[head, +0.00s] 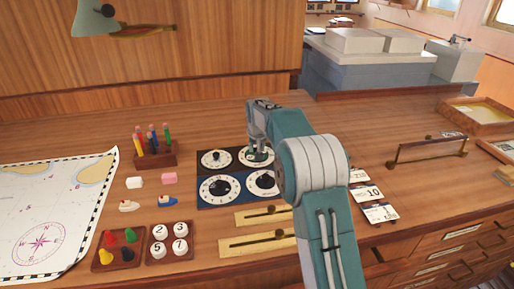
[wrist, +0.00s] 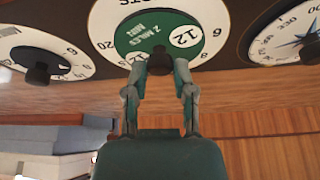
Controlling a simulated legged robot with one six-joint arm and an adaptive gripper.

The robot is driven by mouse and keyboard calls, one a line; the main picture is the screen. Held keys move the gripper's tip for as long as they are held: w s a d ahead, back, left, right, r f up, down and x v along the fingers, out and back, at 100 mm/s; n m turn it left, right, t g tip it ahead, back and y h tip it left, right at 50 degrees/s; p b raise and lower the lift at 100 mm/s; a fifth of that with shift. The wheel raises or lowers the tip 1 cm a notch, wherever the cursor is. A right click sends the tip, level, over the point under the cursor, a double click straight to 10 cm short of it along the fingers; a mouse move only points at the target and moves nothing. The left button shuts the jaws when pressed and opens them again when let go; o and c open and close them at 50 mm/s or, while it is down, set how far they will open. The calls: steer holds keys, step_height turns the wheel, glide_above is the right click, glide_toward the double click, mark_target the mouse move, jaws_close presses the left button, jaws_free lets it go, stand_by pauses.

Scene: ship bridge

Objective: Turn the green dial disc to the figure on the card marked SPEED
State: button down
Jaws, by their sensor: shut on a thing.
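The green dial disc (wrist: 150,36) sits in a white ring in the wrist view, with a white window (wrist: 185,37) showing 12. My gripper (wrist: 160,66) is shut on the black knob (wrist: 160,61) at the disc's middle. In the head view my gripper (head: 258,148) is over the back right dial (head: 262,157), partly covering it. Several white cards lie right of my arm: one shows 10 (head: 368,192), one behind it appears to show 212 (head: 359,175), and another (head: 381,213) lies in front. Their small labels cannot be read.
Other dials stand close by: back left (head: 215,160), front left (head: 220,189) and front right (head: 262,183). Brass slider plates (head: 250,243) lie in front. A pegged block (head: 155,160), number discs tray (head: 157,259) and chart (head: 45,215) are left. A rail handle (head: 427,151) stands right.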

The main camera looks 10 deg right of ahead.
steer(key=shift+s+a+f+m+h, duration=0.1)
steer(key=shift+f+m+h, duration=0.2)
steer(key=shift+m, duration=0.3)
steer(key=shift+c, duration=2.2)
jaws_free()
steer(key=shift+r, duration=0.1)
steer(key=shift+r, duration=0.1)
steer(key=shift+r, duration=0.2)
steer(key=v, duration=1.1)
steer(key=shift+a+r, duration=0.15)
steer(key=shift+a, duration=0.05)
